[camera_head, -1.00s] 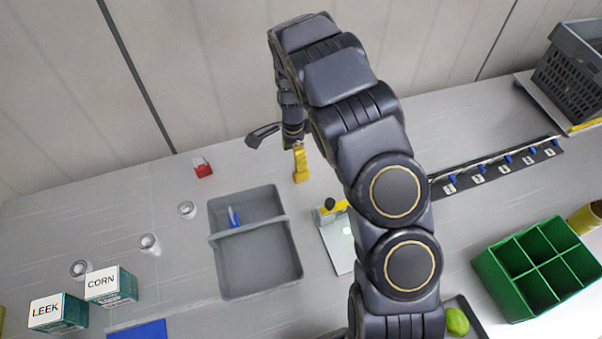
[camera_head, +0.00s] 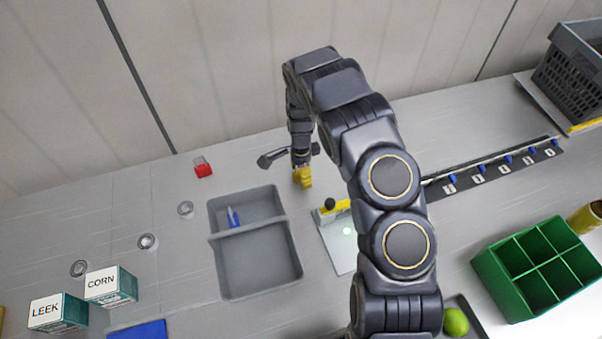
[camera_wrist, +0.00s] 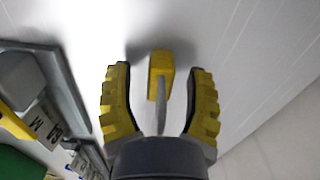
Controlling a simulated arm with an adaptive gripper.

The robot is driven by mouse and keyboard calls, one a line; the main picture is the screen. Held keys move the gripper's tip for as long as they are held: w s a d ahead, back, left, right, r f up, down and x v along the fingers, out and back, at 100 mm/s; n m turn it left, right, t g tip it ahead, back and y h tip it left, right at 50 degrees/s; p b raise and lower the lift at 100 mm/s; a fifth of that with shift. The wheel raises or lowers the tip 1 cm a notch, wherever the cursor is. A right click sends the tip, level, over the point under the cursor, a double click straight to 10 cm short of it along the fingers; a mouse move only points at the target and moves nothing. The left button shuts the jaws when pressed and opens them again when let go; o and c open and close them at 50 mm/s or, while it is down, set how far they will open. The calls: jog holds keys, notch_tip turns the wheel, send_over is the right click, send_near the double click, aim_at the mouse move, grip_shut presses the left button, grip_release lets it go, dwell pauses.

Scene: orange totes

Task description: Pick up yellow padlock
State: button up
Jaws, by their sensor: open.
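The yellow padlock (camera_wrist: 161,67) lies on the grey table in the wrist view, its body farther from my gripper and its grey shackle pointing toward the gripper's base. My gripper (camera_wrist: 160,95) has its two yellow ridged fingers spread, one on each side of the padlock, with gaps between. In the head view my gripper (camera_head: 303,177) is low over the table, right of the grey bin's far edge. I cannot pick out the padlock from the yellow fingers there.
A grey divided bin (camera_head: 262,281) holds a blue item. A red object (camera_head: 203,170) lies to the left. A clipboard-like plate (camera_head: 337,247) with a yellow part lies in front of my gripper. A labelled hook rail (camera_head: 500,167) and green divided box (camera_head: 538,235) are right.

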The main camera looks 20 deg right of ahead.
grip_shut()
jog(key=shift+r, duration=0.1)
